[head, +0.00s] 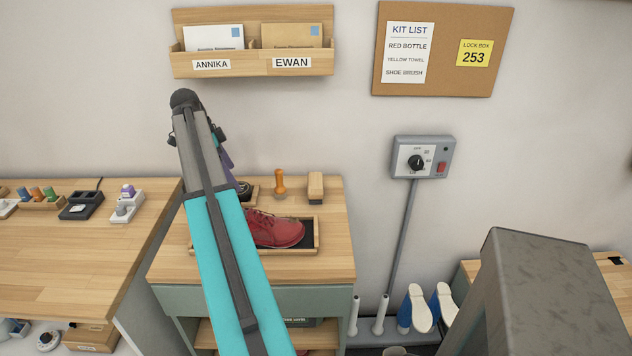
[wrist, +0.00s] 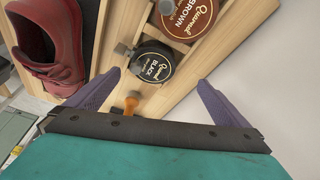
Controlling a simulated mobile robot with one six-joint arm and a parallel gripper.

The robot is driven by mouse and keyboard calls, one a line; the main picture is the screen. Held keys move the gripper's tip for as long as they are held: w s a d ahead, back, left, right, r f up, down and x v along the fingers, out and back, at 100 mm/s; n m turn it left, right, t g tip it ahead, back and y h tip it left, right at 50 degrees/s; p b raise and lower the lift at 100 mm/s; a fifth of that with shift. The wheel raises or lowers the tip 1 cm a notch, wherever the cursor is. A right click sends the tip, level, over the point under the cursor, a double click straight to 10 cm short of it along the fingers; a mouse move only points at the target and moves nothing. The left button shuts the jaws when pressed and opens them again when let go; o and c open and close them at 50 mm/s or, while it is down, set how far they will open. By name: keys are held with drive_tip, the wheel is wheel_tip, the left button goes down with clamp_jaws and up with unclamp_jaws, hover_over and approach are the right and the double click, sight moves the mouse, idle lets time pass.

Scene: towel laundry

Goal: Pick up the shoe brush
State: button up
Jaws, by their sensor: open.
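A light wooden block that looks like the shoe brush (head: 316,187) stands at the back right of the wooden cabinet top, behind the red shoe; I do not make it out in the wrist view. My gripper (wrist: 158,78) is open and empty, its two purple fingers apart. In the wrist view it is over a black polish tin (wrist: 154,66). In the head view my arm hides most of the gripper, which is left of the brush. An orange-handled tool (head: 280,184) stands between them; its orange part shows near the gripper's base in the wrist view (wrist: 131,105).
The red shoe (head: 274,229) sits in a dark, wood-edged tray (head: 316,236) in front. A brown polish tin (wrist: 188,16) lies beside the black one in a wooden holder. The wall is close behind, with a grey control box (head: 423,157) to the right.

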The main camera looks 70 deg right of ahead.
drive_tip(key=s+d+m, duration=0.1)
drive_tip(key=s, duration=0.2)
drive_tip(key=s+d+m, duration=0.1)
drive_tip(key=s, duration=0.3)
drive_tip(key=s+d+m+g+p, duration=0.1)
drive_tip(key=s+d+m, duration=0.1)
drive_tip(key=s, duration=0.2)
drive_tip(key=shift+s+d+f+y, duration=0.1)
drive_tip(key=shift+s+f+y, duration=0.05)
drive_tip(key=shift+y, duration=0.15)
drive_tip(key=p, duration=0.3)
approach(314, 181)
drive_tip(key=x, duration=0.2)
drive_tip(key=w+x, duration=0.1)
drive_tip(key=x, duration=0.2)
drive_tip(key=shift+f, duration=0.3)
drive_tip(key=shift+s, duration=0.1)
drive_tip(key=shift+s, duration=0.55)
drive_tip(key=shift+p+x, duration=0.8)
drive_tip(key=shift+x, duration=1.75)
drive_tip(key=c, duration=0.8)
